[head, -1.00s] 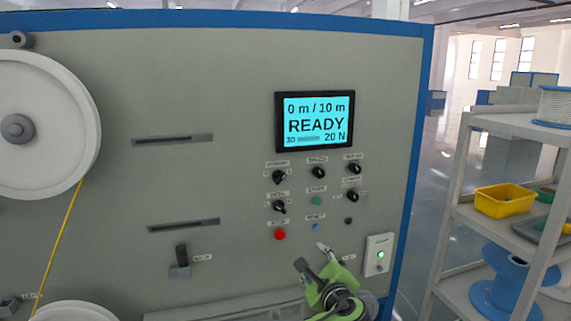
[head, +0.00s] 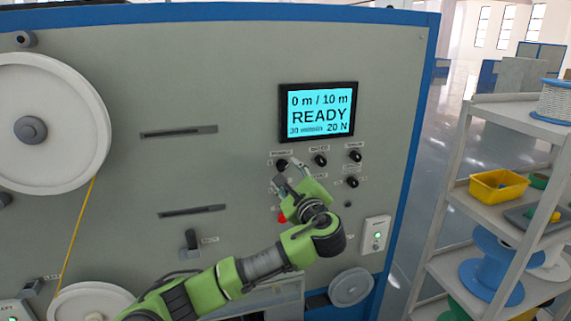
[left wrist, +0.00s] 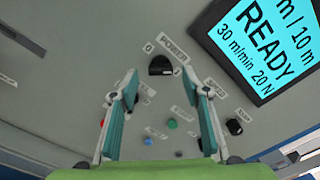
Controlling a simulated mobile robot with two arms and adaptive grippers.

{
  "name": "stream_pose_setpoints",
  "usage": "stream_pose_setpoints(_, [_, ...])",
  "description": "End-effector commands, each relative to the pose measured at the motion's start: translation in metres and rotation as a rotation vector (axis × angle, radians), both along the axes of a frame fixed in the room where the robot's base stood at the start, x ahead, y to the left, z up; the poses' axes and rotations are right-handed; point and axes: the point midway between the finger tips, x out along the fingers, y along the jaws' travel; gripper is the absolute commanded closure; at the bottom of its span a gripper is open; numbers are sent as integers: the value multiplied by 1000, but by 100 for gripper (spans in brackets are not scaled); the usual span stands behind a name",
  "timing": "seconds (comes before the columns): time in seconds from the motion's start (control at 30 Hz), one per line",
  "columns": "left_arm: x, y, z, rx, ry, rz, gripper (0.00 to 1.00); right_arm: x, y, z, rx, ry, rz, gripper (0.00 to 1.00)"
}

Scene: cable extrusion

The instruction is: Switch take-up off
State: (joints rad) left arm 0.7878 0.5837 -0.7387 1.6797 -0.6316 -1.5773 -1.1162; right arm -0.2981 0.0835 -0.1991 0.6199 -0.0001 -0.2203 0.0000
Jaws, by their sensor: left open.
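The grey machine panel (head: 180,80) carries rotary knobs below a lit display (head: 318,112) reading READY. My left gripper (head: 287,176) is open and empty, in front of the left column of knobs. In the left wrist view, the gripper (left wrist: 160,82) has its fingers spread, and a black knob (left wrist: 160,66) with a white label and a 0 mark shows just beyond and between the tips. The same knob shows in the head view (head: 281,163). I cannot tell from the labels which control is the take-up. The arm hides the lower left knob. My right gripper is not in view.
Other knobs (head: 320,160) sit to the right of the gripper. A red button (head: 283,217) is partly hidden by it. A white switch box (head: 376,235) with a green light is at lower right. A shelf rack (head: 513,115) with spools and bins stands right.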

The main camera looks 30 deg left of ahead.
Motion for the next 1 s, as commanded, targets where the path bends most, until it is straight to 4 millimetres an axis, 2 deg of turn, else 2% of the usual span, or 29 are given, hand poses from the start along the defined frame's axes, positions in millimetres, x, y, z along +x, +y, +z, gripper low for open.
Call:
stream_pose_setpoints(0.03, [4, 5, 3, 2, 2, 2, 57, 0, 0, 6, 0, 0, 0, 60])
stream_pose_setpoints(0.2, [14, 16, 1, 2, 1, 1, 57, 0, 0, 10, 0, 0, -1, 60])
stream_pose_setpoints(0.53, [16, 18, -1, 0, 0, 0, 57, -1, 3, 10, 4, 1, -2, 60])
stream_pose_setpoints(0.57, [16, 18, -1, 0, 0, 0, 62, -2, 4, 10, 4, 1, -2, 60])
stream_pose_setpoints(0.6, [16, 18, -1, 0, 0, 0, 73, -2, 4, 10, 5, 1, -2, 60])
stream_pose_setpoints(0.7, [16, 18, -1, 0, 0, 0, 95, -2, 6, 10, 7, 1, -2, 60])
stream_pose_setpoints(1.0, [16, 18, -2, -13, -13, 0, 95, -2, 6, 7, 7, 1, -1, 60])
